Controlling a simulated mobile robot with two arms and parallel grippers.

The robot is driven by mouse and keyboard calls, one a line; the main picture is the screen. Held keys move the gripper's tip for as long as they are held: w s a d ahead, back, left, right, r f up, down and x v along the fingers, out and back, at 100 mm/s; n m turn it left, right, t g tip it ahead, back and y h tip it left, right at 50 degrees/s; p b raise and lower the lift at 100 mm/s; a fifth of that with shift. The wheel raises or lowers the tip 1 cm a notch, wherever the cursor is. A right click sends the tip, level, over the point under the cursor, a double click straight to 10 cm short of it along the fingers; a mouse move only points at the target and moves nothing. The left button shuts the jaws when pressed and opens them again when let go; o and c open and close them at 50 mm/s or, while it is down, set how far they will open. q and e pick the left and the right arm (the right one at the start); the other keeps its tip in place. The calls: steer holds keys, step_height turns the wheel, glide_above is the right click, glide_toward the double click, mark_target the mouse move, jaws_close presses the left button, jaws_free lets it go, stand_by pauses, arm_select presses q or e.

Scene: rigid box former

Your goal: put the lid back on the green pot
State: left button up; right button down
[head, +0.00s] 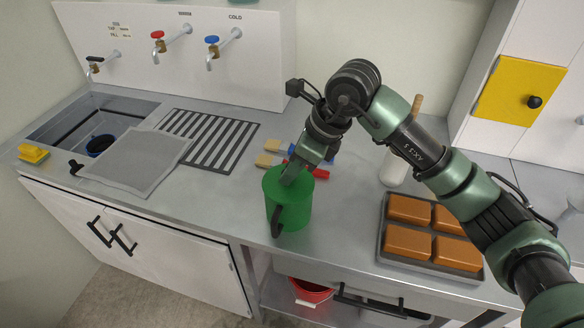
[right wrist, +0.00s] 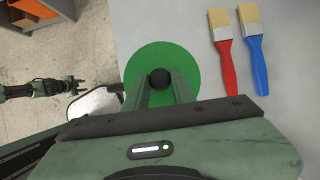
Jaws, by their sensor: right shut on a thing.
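The green pot (head: 290,212) stands on the steel counter near its front edge, with a black handle towards the front. Its green lid (head: 272,183) is over the pot's mouth and looks level. I cannot tell whether it rests on the rim or hangs just above. My right gripper (head: 289,179) comes down from above and is shut on the lid's black knob. In the right wrist view the lid (right wrist: 183,56) is a round green disc with the knob between the right gripper's fingers (right wrist: 160,82). My left gripper (right wrist: 77,85) shows small at the left; its jaw state is unclear.
Brushes with red (right wrist: 228,68) and blue (right wrist: 259,65) handles lie close behind the pot. A tray (head: 382,254) of brown blocks is to the right, a white bottle (head: 393,172) behind it. A striped mat (head: 208,139) and grey panel (head: 140,163) lie left.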

steer(key=c, duration=0.6)
jaws_free()
steer(key=shift+r+p, duration=1.6)
steer(key=shift+r, duration=1.9)
jaws_close()
